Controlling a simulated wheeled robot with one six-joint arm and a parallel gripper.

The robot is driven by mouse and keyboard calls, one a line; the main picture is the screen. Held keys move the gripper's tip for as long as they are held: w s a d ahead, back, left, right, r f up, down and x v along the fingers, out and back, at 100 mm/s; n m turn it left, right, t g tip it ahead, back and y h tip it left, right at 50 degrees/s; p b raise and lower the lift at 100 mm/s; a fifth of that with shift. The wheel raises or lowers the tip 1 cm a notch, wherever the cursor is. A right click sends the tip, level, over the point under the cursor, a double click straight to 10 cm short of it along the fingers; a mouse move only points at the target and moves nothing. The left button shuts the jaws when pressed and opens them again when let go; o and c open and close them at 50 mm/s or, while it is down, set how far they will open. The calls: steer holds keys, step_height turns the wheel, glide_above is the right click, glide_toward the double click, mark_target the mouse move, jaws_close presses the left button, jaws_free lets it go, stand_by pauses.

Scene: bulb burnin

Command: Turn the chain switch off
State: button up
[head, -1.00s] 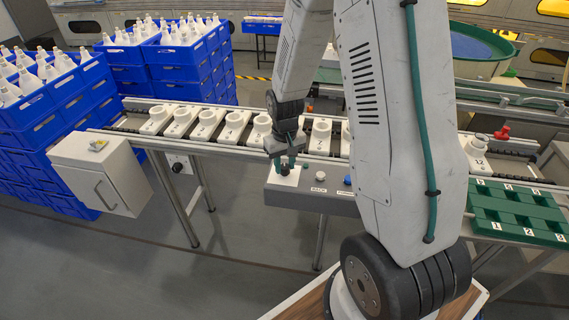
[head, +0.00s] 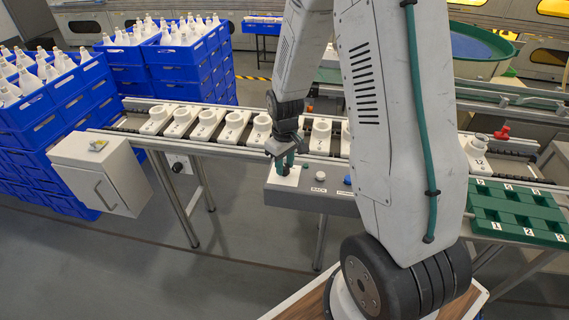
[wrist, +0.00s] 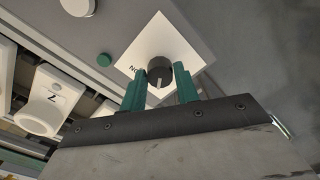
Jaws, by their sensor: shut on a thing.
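The switch is a round black knob (wrist: 160,68) on a white square plate (wrist: 160,40) set in a grey control box (head: 312,201). In the wrist view a light pointer line on the knob faces the bottom of the picture, and part of a label, seemingly "ON", shows left of it. My gripper (wrist: 159,82) is shut on the knob, with one teal finger on each side. In the head view my gripper (head: 284,170) is down at the box's left end and hides the knob.
A conveyor (head: 228,148) carrying numbered white sockets runs behind the box. A blue button (head: 348,180) is on the box. A green numbered tray (head: 515,210) is at right, a grey cabinet (head: 104,178) at left, and stacked blue crates (head: 190,75) stand behind.

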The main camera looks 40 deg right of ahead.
mark_target(285, 166)
steer(key=o, duration=1)
steer(key=shift+c, duration=0.2)
step_height(285, 166, up, 8)
steer(key=shift+f, duration=0.1)
steer(key=s+a+r+m, duration=0.1)
steer(key=s+a+r, duration=0.4)
steer(key=s+r, duration=0.4)
steer(key=s+a+r+m+t, duration=0.1)
steer(key=s+a+r, duration=0.4)
steer(key=s+r, duration=0.5)
steer(key=s, duration=0.5)
steer(key=shift+s+a+r, duration=0.2)
steer(key=shift+s+a, duration=0.05)
